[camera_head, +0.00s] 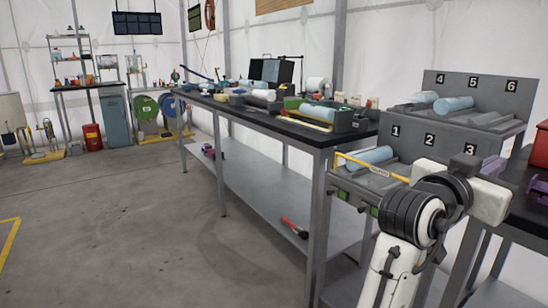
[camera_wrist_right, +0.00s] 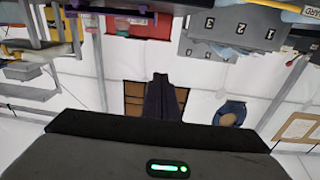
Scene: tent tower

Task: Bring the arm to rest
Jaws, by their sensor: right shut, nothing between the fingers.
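My right arm (camera_head: 410,220) reaches up from the lower right in the head view, in front of the numbered rack. The right gripper (camera_wrist_right: 166,80) shows in the wrist view as two dark fingers close together, shut with nothing between them. In the head view my wrist hides part of the rack (camera_head: 425,141) near the numbers 2 and 3. My left gripper is not in view.
A long metal workbench (camera_head: 345,136) with tools and rolls stands left of the rack. Light-blue cylinders (camera_head: 453,104) lie in the rack. A dark table with a red box (camera_head: 540,146) is at the right. The floor (camera_head: 120,220) at left is clear.

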